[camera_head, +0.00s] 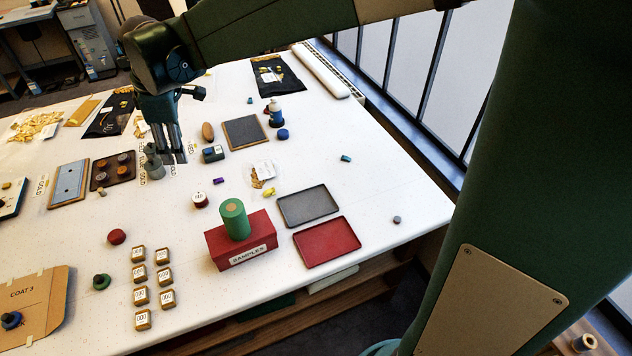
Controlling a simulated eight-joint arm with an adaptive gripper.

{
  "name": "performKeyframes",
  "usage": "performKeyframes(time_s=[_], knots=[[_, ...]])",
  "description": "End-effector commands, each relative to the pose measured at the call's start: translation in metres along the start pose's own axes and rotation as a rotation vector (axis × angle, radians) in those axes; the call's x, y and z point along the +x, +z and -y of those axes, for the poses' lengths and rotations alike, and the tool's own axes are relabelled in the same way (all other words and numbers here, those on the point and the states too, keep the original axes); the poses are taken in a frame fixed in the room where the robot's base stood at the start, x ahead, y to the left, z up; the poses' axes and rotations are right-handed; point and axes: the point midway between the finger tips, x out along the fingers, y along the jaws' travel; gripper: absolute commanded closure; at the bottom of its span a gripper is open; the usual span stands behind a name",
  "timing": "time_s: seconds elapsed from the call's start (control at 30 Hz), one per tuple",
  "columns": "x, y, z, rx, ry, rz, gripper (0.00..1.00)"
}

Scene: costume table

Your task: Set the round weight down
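My gripper (173,158) points down over the left-middle part of the white table. Its dark fingers end close to a grey round weight (153,169), which has a narrower top and shows just left of the fingers. The fingers partly overlap the weight's edge in this view. I cannot tell whether they grip it or are only beside it, or whether its base touches the table. The gap between the fingers is too small to judge.
Lettered strips (142,165) lie around the weight. A green cylinder (235,220) stands on a red samples box (240,243). The right table area is mostly clear.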

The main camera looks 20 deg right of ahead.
Motion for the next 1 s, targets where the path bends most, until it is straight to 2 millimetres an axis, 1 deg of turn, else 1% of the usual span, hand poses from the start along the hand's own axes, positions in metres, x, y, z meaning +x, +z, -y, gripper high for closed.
performKeyframes(time_s=[0.03, 0.1, 0.27, 0.5, 0.7, 1.0], knots=[[-0.007, 0.013, 0.004, 0.035, 0.009, -0.003, 0.53], [-0.016, 0.028, 0.008, 0.086, 0.022, -0.007, 0.53], [-0.035, 0.062, 0.019, 0.200, 0.052, -0.019, 0.53], [-0.057, 0.110, 0.039, 0.371, 0.097, -0.041, 0.53], [-0.072, 0.150, 0.060, 0.514, 0.133, -0.061, 0.53], [-0.087, 0.204, 0.096, 0.726, 0.188, -0.098, 0.53]])
